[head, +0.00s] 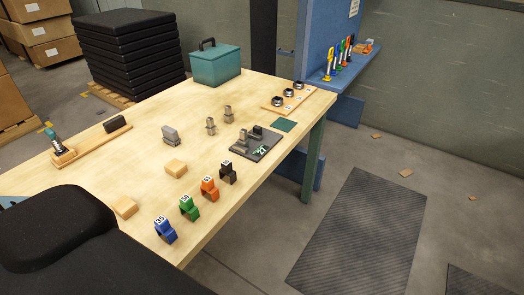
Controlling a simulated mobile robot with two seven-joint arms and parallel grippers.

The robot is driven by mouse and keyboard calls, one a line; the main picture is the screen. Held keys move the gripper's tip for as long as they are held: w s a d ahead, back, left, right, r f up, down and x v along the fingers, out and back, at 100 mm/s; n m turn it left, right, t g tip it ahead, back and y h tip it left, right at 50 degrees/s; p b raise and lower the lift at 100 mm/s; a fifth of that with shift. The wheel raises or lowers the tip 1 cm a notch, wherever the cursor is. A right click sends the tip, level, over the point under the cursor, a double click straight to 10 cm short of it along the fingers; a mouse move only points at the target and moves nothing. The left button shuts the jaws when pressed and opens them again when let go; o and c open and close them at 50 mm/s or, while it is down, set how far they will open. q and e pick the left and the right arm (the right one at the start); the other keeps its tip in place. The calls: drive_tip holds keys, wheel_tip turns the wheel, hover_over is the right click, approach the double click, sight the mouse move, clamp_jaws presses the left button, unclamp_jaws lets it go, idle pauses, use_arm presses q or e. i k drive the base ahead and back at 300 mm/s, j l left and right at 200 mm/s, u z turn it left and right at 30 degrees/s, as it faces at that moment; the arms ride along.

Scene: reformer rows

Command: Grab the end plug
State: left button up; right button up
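No thing is plainly marked as the end plug, and I cannot tell which one it is. Two small grey metal stepped pieces stand upright mid-table, a nearer one (210,126) and a farther one (228,114). A grey rounded block (170,135) stands to their left. A dark plate (270,147) to their right carries a grey upright part (242,141), a black part and a green "27" tag. Neither of my grippers is in view.
The wooden table (140,165) also holds coloured numbered blocks (209,188) along the near edge, wood blocks (176,167), a teal toolbox (215,64), a board with black rings (289,97) and a wooden rack (90,142). A black padded shape (60,235) covers the lower left.

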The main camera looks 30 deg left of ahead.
sight(243, 140)
drive_tip(key=i+u, duration=0.2)
drive_tip(key=u, duration=0.15)
drive_tip(key=i+l+u, duration=0.15)
drive_tip(key=u, duration=0.2)
drive_tip(key=i+l+u, duration=0.4)
drive_tip(key=i+l, duration=0.25)
drive_tip(key=i+l+u, duration=0.1)
drive_tip(key=i+l, duration=0.2)
drive_tip(key=l, duration=0.3)
